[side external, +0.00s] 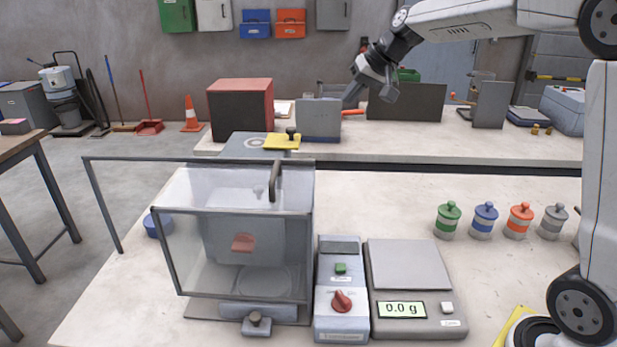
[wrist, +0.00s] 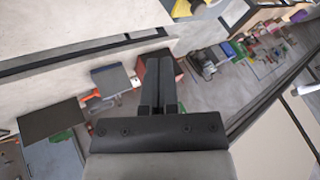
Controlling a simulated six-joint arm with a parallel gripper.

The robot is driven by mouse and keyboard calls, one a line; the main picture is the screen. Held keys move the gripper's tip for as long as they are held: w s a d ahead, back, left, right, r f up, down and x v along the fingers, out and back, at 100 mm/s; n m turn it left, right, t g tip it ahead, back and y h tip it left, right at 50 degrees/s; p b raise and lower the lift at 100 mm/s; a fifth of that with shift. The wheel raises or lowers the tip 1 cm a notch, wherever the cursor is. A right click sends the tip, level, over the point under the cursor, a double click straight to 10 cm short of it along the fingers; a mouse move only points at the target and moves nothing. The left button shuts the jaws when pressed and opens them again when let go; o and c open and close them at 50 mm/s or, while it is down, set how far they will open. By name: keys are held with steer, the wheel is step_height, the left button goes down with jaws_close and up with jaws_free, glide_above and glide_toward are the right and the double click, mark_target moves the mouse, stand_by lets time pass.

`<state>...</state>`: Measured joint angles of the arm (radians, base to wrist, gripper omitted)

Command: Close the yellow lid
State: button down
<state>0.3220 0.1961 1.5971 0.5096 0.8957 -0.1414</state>
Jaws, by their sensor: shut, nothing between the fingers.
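The yellow lid (side external: 281,142) is a flat plate with a black knob, seen at the top back of the grey bagger, behind the clear guard box (side external: 240,240). Beside it on the grey top is a pale round mark or opening; I cannot tell which. My gripper (side external: 350,98) is up in the air, above and to the right of the lid in the side view, apart from it and pointing down to the left. In the wrist view my gripper's fingers (wrist: 158,62) are together and empty.
Several colored jars (side external: 484,220) line the right side. A red-black box (side external: 240,110) stands on the rear bench.

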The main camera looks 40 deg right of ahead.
steer(key=shift+w+r, duration=0.1)
steer(key=shift+r, duration=0.05)
glide_toward(296, 138)
steer(key=d+x, duration=0.1)
steer(key=x, duration=0.4)
steer(key=shift+w+a, duration=0.1)
steer(key=shift+a, duration=0.35)
stand_by(0.4)
